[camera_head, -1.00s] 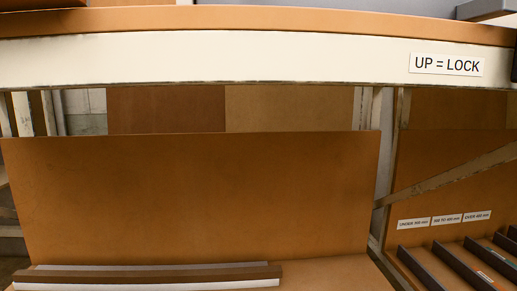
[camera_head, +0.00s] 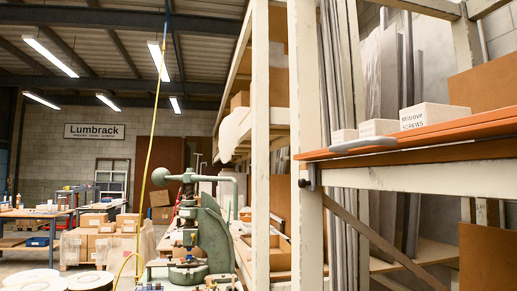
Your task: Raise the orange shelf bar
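A long orange bar (camera_head: 440,133) lies along the front of the upper shelf at the right, just above a white shelf beam (camera_head: 430,178). It runs from the rack's upright to the right edge of the view. A small dark fitting (camera_head: 306,183) sits at the left end of the beam, by the upright. Whether the bar is locked cannot be told. Neither of my grippers is in view.
White boxes (camera_head: 425,115), one marked SCREWS, and a flat grey piece (camera_head: 362,144) rest on the shelf. A white rack upright (camera_head: 303,80) stands in front. A green fly press (camera_head: 213,235) is left of it. Tables with boxes (camera_head: 97,235) stand farther left.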

